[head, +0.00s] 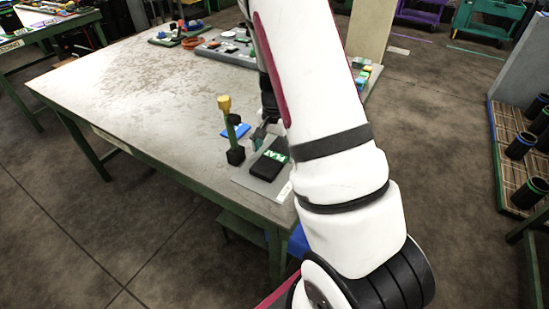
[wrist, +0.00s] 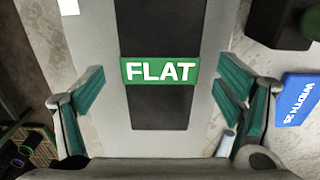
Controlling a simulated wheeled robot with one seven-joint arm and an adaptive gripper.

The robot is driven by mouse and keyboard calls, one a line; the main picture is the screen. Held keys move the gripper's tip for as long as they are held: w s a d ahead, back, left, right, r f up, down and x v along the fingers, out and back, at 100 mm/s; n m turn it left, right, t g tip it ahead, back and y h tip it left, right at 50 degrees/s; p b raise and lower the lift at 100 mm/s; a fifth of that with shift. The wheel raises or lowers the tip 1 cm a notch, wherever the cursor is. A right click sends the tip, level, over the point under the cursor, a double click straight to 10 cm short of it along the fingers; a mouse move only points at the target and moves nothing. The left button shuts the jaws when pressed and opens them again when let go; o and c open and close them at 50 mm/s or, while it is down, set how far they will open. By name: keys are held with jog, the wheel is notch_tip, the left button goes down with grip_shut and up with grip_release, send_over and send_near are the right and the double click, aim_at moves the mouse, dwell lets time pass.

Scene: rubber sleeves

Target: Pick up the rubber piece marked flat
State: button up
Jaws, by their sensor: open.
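The rubber piece marked flat (wrist: 160,108) is a long black block with a green band reading "FLAT" in white. It lies on a light grey plate (wrist: 205,20) at the table corner. In the head view the black piece (head: 268,165) sits beside my arm. My gripper (wrist: 162,95) is open, with one green-padded finger on each side of the piece in the wrist view. A gap shows between each finger and the piece. In the head view my gripper (head: 262,135) is partly hidden by my arm, close to the piece.
A blue piece (wrist: 297,100) marked "WIDTH 25" lies to the right in the wrist view. A green post with a yellow top (head: 226,120) and black base stands left of the plate. The table (head: 130,85) is mostly bare to the left. A grey board (head: 215,50) with several small items lies farther back.

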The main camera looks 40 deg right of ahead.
jog(key=shift+f, duration=0.5)
jog(key=c, duration=1.5)
jog(key=shift+o, duration=0.2)
jog(key=shift+r, duration=0.1)
